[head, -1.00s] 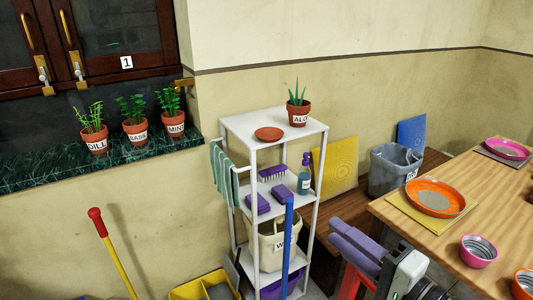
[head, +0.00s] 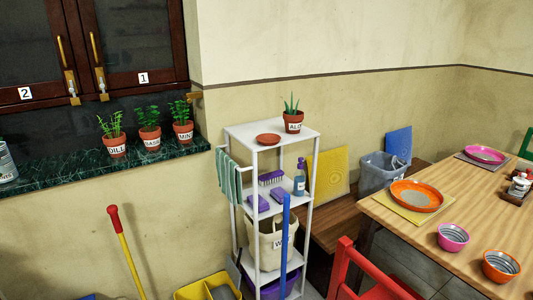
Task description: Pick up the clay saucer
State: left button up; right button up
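The clay saucer (head: 268,139) is a small, shallow, reddish-brown dish. It lies flat and empty on the top shelf of the white shelf unit (head: 244,132), left of the potted aloe (head: 293,120). Nothing covers it. Neither of my grippers shows in the head view now.
Potted dill (head: 115,146), basil and mint stand on the dark green sill at left. A red-handled pole (head: 122,240) and yellow bucket (head: 195,291) stand below. A red chair (head: 375,275) and the wooden table (head: 462,205) with dishes are at right.

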aim_at(265, 139)
jog(key=u, duration=1.05)
jog(key=i, duration=1.05)
jog(key=z, duration=0.65)
jog(key=i, duration=0.5)
jog(key=z, duration=0.45)
